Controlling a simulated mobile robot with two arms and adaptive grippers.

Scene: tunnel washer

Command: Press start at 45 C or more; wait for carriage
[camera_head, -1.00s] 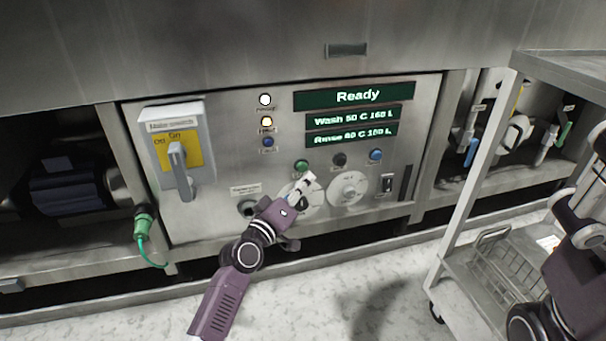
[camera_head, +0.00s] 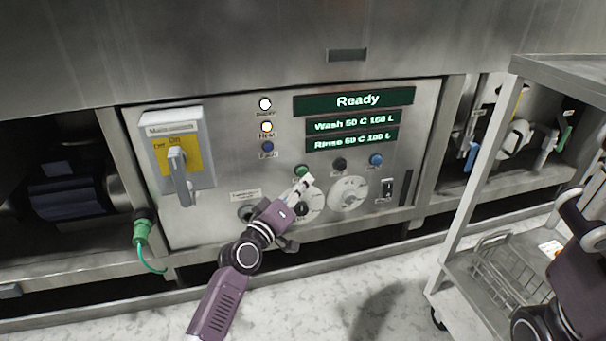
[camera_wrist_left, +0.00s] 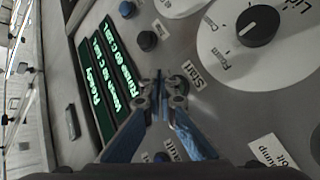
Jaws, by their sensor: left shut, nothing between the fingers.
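The control panel's displays (camera_head: 347,118) read "Ready", "Wash 50 C 160 L" and "Rinse 60 C 100 L". The green start button (camera_head: 301,171) sits below them, left of a black button (camera_head: 339,164) and a blue button (camera_head: 376,159). My left gripper (camera_head: 306,182) is shut and empty, its tips just below the green button in the head view. In the left wrist view the shut fingertips (camera_wrist_left: 160,84) are in front of the panel beside the "Start" label (camera_wrist_left: 205,72) and partly cover the button there. I cannot tell whether they touch it. My right arm shows at the right edge without a clear gripper.
The main switch (camera_head: 178,165) at left points to "On". White (camera_head: 265,104) and amber (camera_head: 266,127) lamps look lit. Dials (camera_head: 348,194) sit below the buttons. A metal trolley (camera_head: 470,200) with a wire basket (camera_head: 505,275) stands at right. A green plug (camera_head: 143,229) hangs at left.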

